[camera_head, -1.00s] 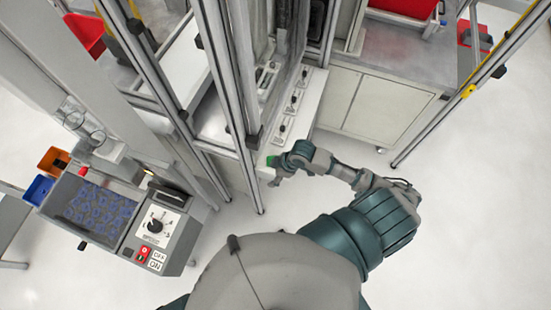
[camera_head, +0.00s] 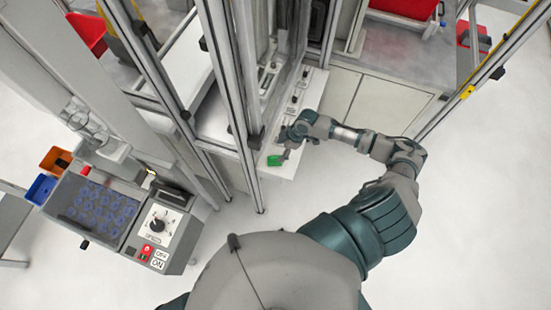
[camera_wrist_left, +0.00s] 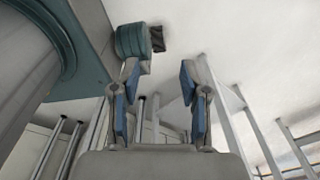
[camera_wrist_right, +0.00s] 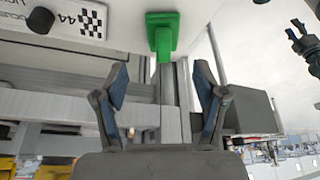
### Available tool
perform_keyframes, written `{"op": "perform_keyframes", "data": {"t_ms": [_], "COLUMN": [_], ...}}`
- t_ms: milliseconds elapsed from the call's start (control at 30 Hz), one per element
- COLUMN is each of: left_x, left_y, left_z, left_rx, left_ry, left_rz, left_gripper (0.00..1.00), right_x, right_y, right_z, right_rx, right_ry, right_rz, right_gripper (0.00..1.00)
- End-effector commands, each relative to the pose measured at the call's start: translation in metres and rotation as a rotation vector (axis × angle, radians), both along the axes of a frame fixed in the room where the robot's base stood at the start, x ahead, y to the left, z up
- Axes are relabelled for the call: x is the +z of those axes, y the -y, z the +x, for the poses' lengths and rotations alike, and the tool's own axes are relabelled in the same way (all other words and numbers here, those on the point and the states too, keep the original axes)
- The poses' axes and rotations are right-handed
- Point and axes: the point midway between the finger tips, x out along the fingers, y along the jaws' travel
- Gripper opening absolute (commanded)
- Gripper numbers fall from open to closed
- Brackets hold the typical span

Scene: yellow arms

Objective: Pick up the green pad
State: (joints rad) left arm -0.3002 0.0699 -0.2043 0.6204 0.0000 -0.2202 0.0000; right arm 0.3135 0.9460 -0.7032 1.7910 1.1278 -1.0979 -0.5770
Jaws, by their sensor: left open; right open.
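The green pad (camera_head: 275,160) is a small green block at the near end of the white panel ledge. It also shows in the right wrist view (camera_wrist_right: 162,34), at the top middle, against a white surface. My right gripper (camera_head: 287,147) is just beside and above the pad in the head view. In the right wrist view its two blue-padded fingers (camera_wrist_right: 160,80) are spread, with nothing between them, and the pad lies beyond the fingertips. My left gripper (camera_wrist_left: 158,75) shows only in its own wrist view, its fingers apart and empty.
The white panel ledge (camera_head: 290,170) carries dark knobs in a row. Metal frame posts (camera_head: 243,120) stand just left of the pad. A console with a dial (camera_head: 158,225) stands at the lower left. The floor (camera_head: 470,220) to the right is clear.

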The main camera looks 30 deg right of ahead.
Motion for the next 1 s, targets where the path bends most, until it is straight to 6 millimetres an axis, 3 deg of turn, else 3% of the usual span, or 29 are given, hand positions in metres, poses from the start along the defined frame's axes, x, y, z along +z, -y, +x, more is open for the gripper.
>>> {"op": "perform_keyframes", "data": {"t_ms": [533, 800, 867, 1000], "left_x": [0.011, 0.011, 0.011, 0.011], "left_y": [-0.013, -0.007, -0.006, -0.006], "left_z": [0.001, 0.001, 0.001, 0.001], "left_rx": [0.001, 0.003, 0.003, 0.002], "left_ry": [0.0, 0.001, 0.001, 0.001], "left_rz": [0.016, 0.009, 0.007, 0.007], "left_gripper": [0.45, 0.45, 0.45, 0.45], "right_x": [-0.058, -0.063, -0.063, -0.062], "right_y": [-0.025, -0.027, -0.027, -0.028], "right_z": [0.011, 0.012, 0.012, 0.012], "right_rx": [-0.002, -0.001, -0.001, -0.001], "right_ry": [-0.002, 0.0, -0.001, -0.001], "right_rz": [0.005, 0.002, 0.001, 0.001], "right_gripper": [0.71, 0.71, 0.61, 0.26]}}
